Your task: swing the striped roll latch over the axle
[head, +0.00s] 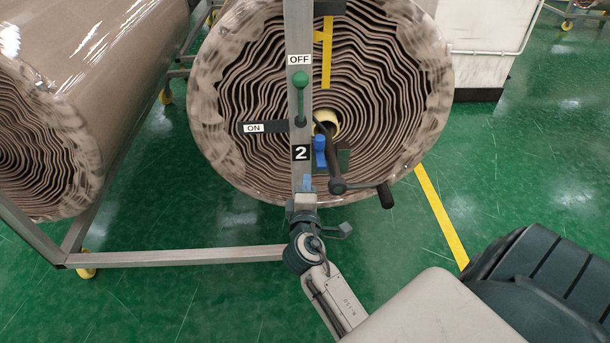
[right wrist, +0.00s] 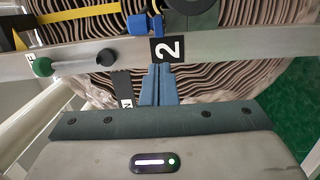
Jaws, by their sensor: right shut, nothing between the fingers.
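The striped roll latch (head: 327,55) shows as a yellow bar with a black part at its top, hanging beside the steel post (head: 300,30). Its yellow and black also show at the top left of the right wrist view (right wrist: 85,12). The pale axle end (head: 327,121) sits at the centre of the wrapped roll (head: 400,100), partly hidden by the post and crank. My right gripper (head: 307,183) is shut and empty, just below the number 2 plate (head: 301,153). Its blue fingers (right wrist: 158,82) point at that plate in the right wrist view. My left gripper is not in view.
A green-knobbed lever (head: 300,85) stands on the post between OFF and ON labels. A black crank (head: 345,186) and a blue part (head: 320,148) sit close to my right gripper. A second roll (head: 75,100) lies left, above a steel frame (head: 170,258).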

